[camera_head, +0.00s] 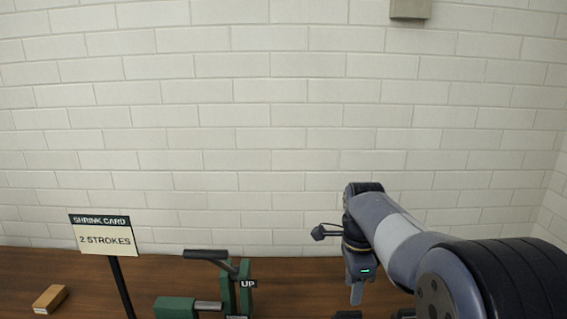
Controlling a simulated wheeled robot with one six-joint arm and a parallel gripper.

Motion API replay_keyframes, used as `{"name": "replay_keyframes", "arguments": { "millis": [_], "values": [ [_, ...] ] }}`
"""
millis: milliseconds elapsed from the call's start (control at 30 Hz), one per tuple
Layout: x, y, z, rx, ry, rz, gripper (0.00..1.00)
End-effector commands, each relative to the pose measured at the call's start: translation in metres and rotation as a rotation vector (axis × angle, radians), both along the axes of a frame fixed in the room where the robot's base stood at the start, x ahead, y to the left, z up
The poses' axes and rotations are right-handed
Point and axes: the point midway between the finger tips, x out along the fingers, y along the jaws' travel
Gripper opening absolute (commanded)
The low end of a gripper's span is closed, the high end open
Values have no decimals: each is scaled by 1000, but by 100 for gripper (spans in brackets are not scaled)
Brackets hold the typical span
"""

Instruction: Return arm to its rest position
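My arm (405,243) reaches in from the lower right corner, over the right part of the wooden bench. My gripper (356,294) points down at its end, right of the green machine. A small green-blue light glows on the gripper body.
A green machine (176,307) with a black lever and an "UP" tag stands on the brown bench (290,280). A sign (103,236) reads "SHRINK CARD 2 STROKES". A small wooden block (50,298) lies far left. A white brick wall (250,120) stands behind.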

Motion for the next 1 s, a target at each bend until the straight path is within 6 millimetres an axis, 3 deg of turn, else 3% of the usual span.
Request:
{"name": "replay_keyframes", "arguments": {
  "millis": [400,467,600,700,1000],
  "values": [
    [-1,0,-86,0,3,0,40],
    [1,0,-64,0,-6,0,40],
    [1,0,-39,0,-4,0,40],
    [0,0,-51,0,-3,0,40],
    [1,0,-39,0,-1,0,40]
  ]
}}
